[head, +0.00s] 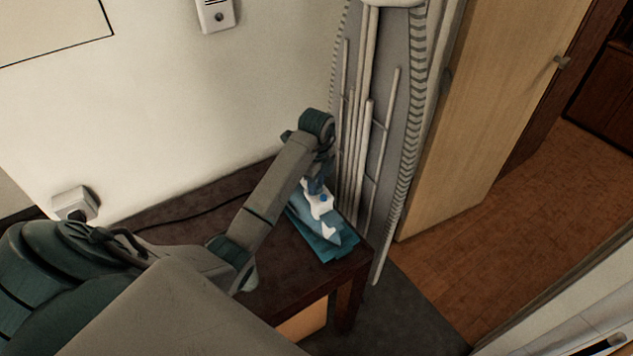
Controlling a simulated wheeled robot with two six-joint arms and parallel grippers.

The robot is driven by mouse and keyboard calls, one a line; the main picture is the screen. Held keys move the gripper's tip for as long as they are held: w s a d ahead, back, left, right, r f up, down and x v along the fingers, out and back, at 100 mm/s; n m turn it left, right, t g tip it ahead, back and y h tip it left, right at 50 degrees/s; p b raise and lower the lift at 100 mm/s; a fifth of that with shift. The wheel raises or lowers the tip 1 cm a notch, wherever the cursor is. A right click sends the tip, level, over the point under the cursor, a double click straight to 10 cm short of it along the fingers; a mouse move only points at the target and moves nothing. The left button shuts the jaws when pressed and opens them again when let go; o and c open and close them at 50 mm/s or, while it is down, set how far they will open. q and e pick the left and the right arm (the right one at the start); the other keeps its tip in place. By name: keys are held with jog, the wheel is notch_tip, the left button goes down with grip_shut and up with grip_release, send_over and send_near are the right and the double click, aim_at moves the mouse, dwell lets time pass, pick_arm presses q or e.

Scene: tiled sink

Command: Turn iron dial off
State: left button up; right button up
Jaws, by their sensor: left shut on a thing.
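The iron (323,217), white and blue, sits on a teal rest on the dark wooden table, in the middle of the head view. Its dial is too small and too covered to make out clearly; a small blue spot shows on its white top. My left arm reaches in from the left, and its gripper (318,184) is right at the top of the iron. The fingers look closed on a part there, perhaps the dial or the handle; I cannot tell which. My right gripper is not in view.
The dark table (262,290) has bare room left of the iron. A folded ironing board (385,130) stands upright just behind it. A dark cord runs to a wall socket (75,204). A wooden door (490,110) stands at the right.

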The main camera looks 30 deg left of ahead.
pick_arm(q)
jog(key=o, duration=1)
jog(key=shift+r, duration=0.1)
jog(key=shift+r, duration=0.2)
notch_tip(320, 180, up, 10)
jog(key=p, duration=0.9)
jog(key=shift+r, duration=0.1)
